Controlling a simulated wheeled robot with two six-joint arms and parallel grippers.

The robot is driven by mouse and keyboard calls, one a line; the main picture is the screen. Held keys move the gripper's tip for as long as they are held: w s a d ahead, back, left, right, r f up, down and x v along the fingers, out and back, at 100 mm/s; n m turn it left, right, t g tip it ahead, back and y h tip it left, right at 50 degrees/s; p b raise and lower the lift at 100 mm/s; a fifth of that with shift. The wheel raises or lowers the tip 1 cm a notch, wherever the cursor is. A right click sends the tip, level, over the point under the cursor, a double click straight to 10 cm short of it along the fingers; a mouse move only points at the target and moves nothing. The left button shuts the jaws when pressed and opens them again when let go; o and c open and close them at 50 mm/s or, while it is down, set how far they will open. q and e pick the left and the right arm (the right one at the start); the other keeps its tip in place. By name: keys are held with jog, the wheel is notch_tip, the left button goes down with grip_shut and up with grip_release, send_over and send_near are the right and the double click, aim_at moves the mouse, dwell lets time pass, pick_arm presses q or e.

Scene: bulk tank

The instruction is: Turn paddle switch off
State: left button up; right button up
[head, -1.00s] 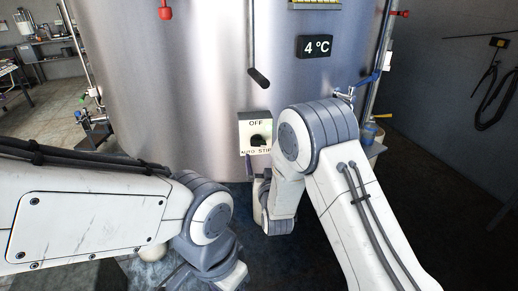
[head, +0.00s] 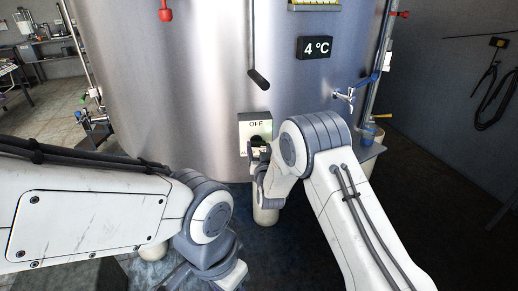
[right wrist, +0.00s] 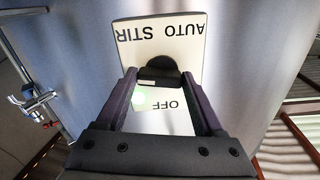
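The paddle switch is a black knob (head: 257,141) on a pale plate (head: 246,126) at the front of the steel tank. The plate reads OFF above the knob; its lower lettering is mostly covered by my right gripper. The right wrist view shows the plate (right wrist: 138,40) upside down, with AUTO STIR and OFF on opposite sides of the black paddle (right wrist: 160,70). My right gripper (right wrist: 159,73) is open, with one fingertip on each side of the paddle; whether they touch it I cannot tell. My left arm is low at the left, its fingers not visible.
The tank (head: 200,80) fills the middle. A dark rod (head: 258,78) hangs down its front above the plate. A 4 °C display (head: 314,47) and a tap (head: 344,95) are to the right. The floor below the tank is dark.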

jog(key=c, duration=0.4)
jog(key=shift+n, duration=0.3)
jog(key=n+b, duration=0.2)
jog(key=n, duration=0.1)
jog(key=shift+n, duration=0.3)
jog(key=n+b, duration=0.1)
jog(key=n, duration=0.3)
jog(key=shift+r+n, duration=0.15)
jog(key=shift+n, duration=0.15)
jog(key=n+b, duration=0.1)
jog(key=n, duration=0.4)
jog(key=shift+r, duration=0.1)
jog(key=n, duration=0.6)
jog(key=shift+a, duration=0.15)
